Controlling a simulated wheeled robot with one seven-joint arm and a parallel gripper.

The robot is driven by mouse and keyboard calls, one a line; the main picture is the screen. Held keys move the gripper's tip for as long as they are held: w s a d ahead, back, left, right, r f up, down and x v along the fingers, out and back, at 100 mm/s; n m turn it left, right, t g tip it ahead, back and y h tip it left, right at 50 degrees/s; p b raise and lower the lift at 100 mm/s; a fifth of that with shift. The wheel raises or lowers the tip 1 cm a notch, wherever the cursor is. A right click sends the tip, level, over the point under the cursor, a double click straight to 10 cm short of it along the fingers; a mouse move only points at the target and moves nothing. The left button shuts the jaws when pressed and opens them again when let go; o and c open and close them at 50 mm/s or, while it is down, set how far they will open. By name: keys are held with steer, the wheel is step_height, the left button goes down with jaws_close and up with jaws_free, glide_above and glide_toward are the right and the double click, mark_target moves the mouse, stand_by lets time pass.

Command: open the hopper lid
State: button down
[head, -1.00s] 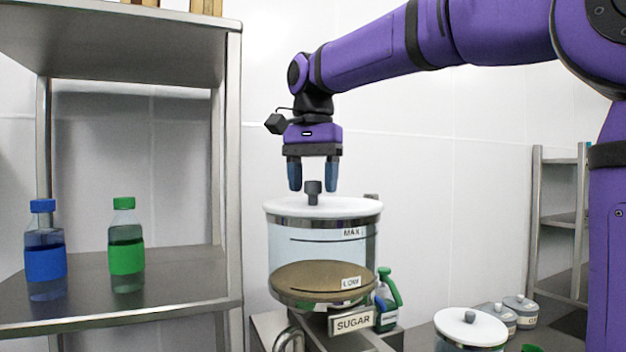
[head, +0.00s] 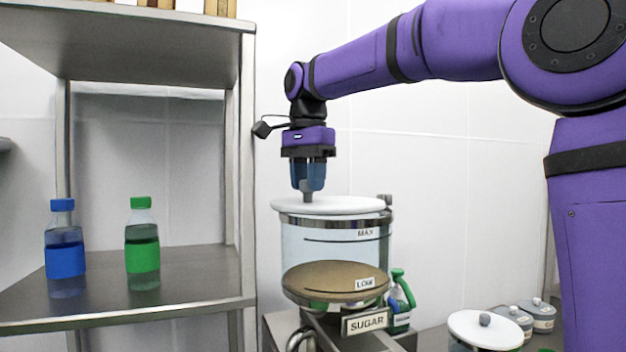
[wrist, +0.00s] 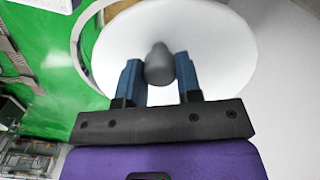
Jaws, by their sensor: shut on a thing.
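The sugar hopper (head: 300,240) is a clear drum with a metal band and a brown fill near its LOW mark. Its white round lid (head: 345,206) lies over the top, a little off to the left of the band; I cannot tell whether it is slightly raised. My gripper (head: 308,186) points down and is shut on the grey lid knob (head: 307,196). In the wrist view the knob (wrist: 159,65) stands between the two blue fingers (wrist: 158,80), over the white lid (wrist: 215,50). A curved rim shows beyond the lid's edge there.
A metal shelf (head: 200,290) on the left holds a blue bottle (head: 65,250) and a green bottle (head: 142,250). A green-handled jug (head: 401,300) stands behind the hopper. Another white-lidded container (head: 485,330) and small grey-lidded pots (head: 541,315) are at lower right.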

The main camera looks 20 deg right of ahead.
steer(key=c, duration=0.8)
jaws_free()
step_height(320, 180, up, 11)
steer(key=shift+f, duration=0.1)
